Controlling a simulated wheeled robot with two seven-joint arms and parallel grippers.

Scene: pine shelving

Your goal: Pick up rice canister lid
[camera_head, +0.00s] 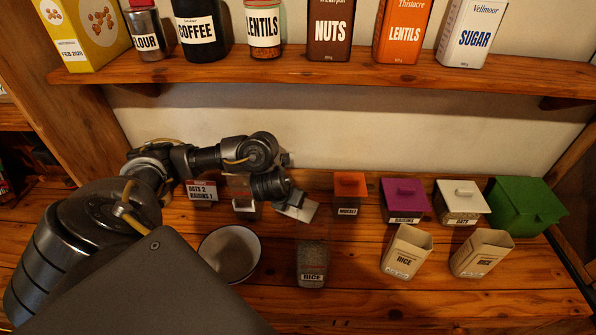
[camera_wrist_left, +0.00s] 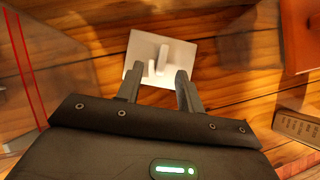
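A pale square lid (camera_wrist_left: 175,50) with a raised handle lies on the wooden surface in the left wrist view, just beyond my fingertips. It also shows in the head view (camera_head: 301,209), partly under my gripper. My left gripper (camera_wrist_left: 160,78) is open, its two fingers spread on either side of the handle's line; I cannot tell if they touch it. In the head view the left gripper (camera_head: 284,200) points down at the lid. A clear canister labelled RICE (camera_head: 312,262) stands in front of the lid, with no lid visible on it. My right gripper is not in view.
A white bowl (camera_head: 230,255) stands left of the canister. Orange (camera_head: 349,184), purple (camera_head: 404,196) and white-lidded (camera_head: 460,202) canisters and a green box (camera_head: 525,207) stand right. Two beige RICE boxes (camera_head: 407,250) (camera_head: 482,253) are in front. A shelf (camera_head: 300,68) runs overhead.

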